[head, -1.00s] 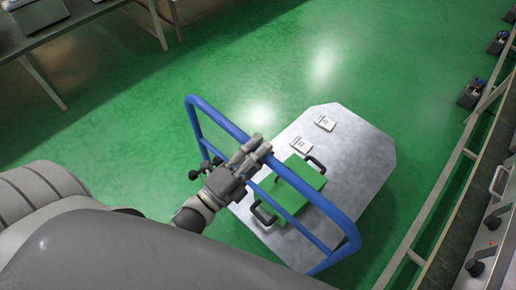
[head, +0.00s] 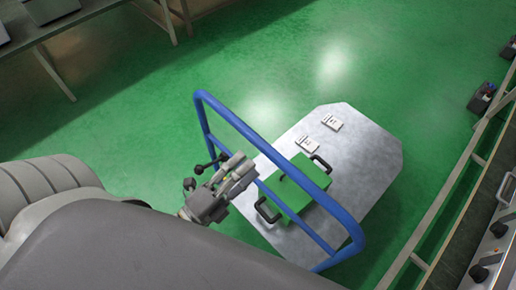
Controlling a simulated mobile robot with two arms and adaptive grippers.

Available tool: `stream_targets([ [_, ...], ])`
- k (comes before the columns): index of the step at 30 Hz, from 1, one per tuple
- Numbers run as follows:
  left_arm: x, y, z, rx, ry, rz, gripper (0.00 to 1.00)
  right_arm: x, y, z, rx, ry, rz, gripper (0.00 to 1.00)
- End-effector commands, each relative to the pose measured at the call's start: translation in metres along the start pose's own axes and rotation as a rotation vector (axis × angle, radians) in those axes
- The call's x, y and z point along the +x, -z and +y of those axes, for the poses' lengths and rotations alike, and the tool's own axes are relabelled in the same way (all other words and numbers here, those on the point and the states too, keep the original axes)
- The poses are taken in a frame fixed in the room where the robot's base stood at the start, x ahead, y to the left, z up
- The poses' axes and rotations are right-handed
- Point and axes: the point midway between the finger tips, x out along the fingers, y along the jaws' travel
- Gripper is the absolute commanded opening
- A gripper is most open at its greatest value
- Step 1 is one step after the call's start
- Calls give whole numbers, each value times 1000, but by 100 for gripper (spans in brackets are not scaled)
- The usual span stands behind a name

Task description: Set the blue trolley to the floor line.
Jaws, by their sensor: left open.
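The blue trolley shows in the head view as a blue tubular handle frame (head: 228,113) over a grey metal platform (head: 365,150) with cut corners. A green box with dark handles (head: 307,178) lies on the platform, along with two small white cards (head: 332,122). My left gripper (head: 246,172) is open at the left side of the handle frame, close to its bars. I cannot tell whether it touches them. My right gripper is not in view. I see no floor line in this view.
Green floor (head: 400,60) is clear behind the trolley. A table (head: 60,30) stands at the upper left.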

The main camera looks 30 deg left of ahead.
Motion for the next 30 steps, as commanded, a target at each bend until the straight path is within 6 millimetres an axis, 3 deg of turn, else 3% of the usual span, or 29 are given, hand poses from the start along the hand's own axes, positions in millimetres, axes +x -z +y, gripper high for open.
stream_targets([
  [3, -23, 0, 1, -1, -4, -2, 45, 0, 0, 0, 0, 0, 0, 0],
  [9, -44, 0, 1, -1, -2, -1, 45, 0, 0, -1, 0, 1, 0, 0],
  [27, -47, 0, 0, 0, 0, -1, 45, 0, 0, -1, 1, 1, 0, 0],
  [30, -47, -2, 10, -24, -18, -12, 45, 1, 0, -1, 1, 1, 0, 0],
])
